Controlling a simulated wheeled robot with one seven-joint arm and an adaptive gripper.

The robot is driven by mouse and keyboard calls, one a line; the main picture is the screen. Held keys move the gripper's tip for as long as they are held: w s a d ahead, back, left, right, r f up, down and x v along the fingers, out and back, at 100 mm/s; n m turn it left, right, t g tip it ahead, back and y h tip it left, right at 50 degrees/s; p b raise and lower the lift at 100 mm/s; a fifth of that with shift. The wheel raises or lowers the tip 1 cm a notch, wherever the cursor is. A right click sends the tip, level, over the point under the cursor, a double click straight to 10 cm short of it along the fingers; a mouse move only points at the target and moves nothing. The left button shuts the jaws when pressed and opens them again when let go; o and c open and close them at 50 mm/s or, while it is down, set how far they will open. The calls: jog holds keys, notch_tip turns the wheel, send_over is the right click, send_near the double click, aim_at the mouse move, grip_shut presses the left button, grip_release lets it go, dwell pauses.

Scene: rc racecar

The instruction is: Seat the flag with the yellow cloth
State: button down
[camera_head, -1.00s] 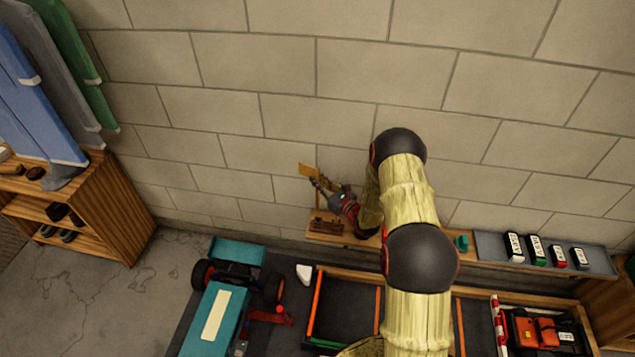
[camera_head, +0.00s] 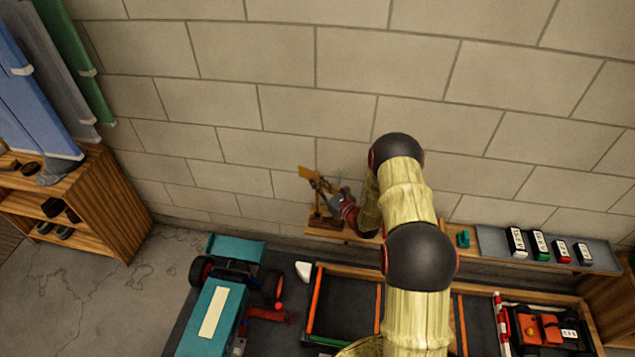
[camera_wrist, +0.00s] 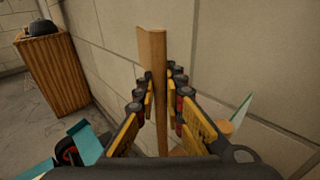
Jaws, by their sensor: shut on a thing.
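The flag with the yellow cloth (camera_head: 308,173) stands roughly upright near the wall. My gripper (camera_head: 318,186) is shut on it, just below the cloth. In the wrist view the flag (camera_wrist: 153,60) appears as a tall tan strip between the two fingers (camera_wrist: 160,103). A small brown wooden block (camera_head: 325,221) lies on the ledge below my gripper. The flag's lower end is over or at this block; I cannot tell whether it is in it or above it.
The block wall is close behind my gripper. A teal car (camera_head: 215,315) stands at the lower left, beside a wooden tray with orange strips (camera_head: 315,305). A grey tray with several small bottles (camera_head: 490,240) is at the right. A wooden shelf (camera_head: 115,210) stands at the left.

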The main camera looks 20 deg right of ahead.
jog(key=shift+f, duration=3.3)
dwell(1.0)
jog(key=c, duration=1.9)
grip_release()
jog(key=shift+o, duration=0.5)
jog(key=v, duration=1.2)
jog(key=shift+a, duration=0.1)
